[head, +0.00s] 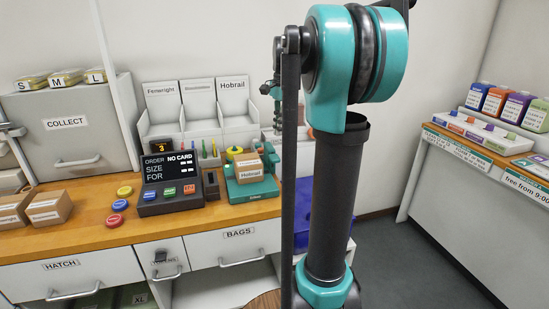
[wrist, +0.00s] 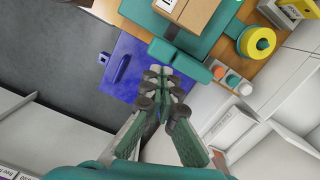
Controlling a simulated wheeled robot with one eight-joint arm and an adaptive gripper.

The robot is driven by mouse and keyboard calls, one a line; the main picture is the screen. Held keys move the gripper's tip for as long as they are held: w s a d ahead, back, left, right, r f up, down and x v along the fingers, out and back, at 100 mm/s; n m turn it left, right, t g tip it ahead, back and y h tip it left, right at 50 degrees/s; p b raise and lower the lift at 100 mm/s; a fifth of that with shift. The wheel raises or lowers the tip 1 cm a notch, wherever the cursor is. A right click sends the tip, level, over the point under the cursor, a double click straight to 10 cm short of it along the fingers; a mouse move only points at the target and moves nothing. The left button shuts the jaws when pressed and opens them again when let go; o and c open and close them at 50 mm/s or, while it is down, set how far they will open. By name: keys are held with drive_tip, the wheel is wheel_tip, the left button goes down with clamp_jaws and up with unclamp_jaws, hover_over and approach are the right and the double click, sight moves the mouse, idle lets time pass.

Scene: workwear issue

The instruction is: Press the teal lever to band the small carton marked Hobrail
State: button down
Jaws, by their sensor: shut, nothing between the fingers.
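The small brown carton marked Hobrail (head: 250,174) sits on the teal banding machine (head: 252,192) at the counter's right end. In the wrist view the carton (wrist: 187,12) is at the top, on the teal machine (wrist: 145,12). A teal bar that looks like the lever (wrist: 190,64) sticks out from the machine's near side in that view. My gripper (wrist: 160,74) is shut and empty, its fingertips beside or over that bar; I cannot tell whether they touch it. In the head view my arm hides part of this area, and the lever is not clear.
A dark order panel (head: 170,183) reading NO CARD stands left of the machine. A yellow reel (wrist: 258,42) is close to the machine. A blue bin (wrist: 122,72) lies below the fingers. Brown cartons (head: 48,208) are at the far left; a second counter (head: 465,145) is at right.

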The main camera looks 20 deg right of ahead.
sight(276, 156)
drive_tip(key=shift+s+a+f, duration=0.1)
drive_tip(key=shift+a+f, duration=0.1)
drive_tip(key=shift+f, duration=1.55)
drive_tip(key=shift+a+f, duration=0.15)
drive_tip(key=shift+f, duration=1.6)
